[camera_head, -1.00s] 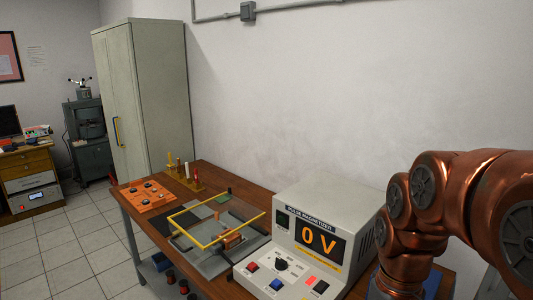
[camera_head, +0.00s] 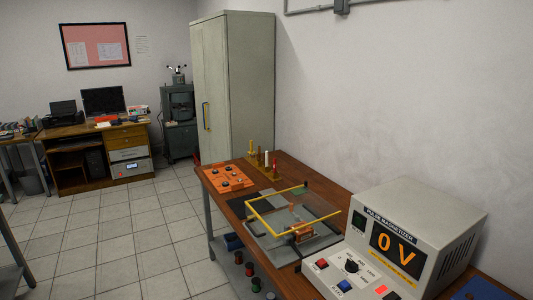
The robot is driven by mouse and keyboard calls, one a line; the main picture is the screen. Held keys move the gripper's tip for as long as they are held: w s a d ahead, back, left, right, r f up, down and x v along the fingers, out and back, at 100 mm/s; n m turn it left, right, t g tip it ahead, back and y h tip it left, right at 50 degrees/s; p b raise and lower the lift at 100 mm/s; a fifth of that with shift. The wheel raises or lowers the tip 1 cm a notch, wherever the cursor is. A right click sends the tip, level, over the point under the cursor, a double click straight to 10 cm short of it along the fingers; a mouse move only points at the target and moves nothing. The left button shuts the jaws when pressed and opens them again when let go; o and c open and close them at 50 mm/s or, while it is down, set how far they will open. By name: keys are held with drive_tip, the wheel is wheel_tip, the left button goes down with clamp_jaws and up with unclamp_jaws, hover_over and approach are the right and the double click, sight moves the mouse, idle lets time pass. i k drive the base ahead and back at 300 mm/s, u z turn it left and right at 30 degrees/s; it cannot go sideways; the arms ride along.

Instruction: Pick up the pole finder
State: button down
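I cannot tell for sure which thing is the pole finder. A small wooden rack (camera_head: 268,171) at the far end of the bench holds several thin upright items: a yellow one (camera_head: 251,148), a white one (camera_head: 267,158) and a dark one among them. They are small in the picture and stand apart from everything else. My gripper is out of view, so its state does not show.
The wooden bench (camera_head: 293,160) runs along the right wall. An orange board (camera_head: 229,179) with dark knobs, a yellow-framed fixture (camera_head: 290,225) and a magnetizer box (camera_head: 410,235) reading "0 V" stand on it. Tiled floor (camera_head: 130,225) is open to the left.

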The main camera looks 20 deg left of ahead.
sight(251, 152)
drive_tip(key=u, duration=1.25)
drive_tip(key=k, duration=0.45)
drive_tip(key=u, duration=1.1)
drive_tip(key=i, duration=2.35)
drive_tip(key=z, duration=0.35)
drive_tip(key=i, duration=1.8)
drive_tip(key=z, duration=0.6)
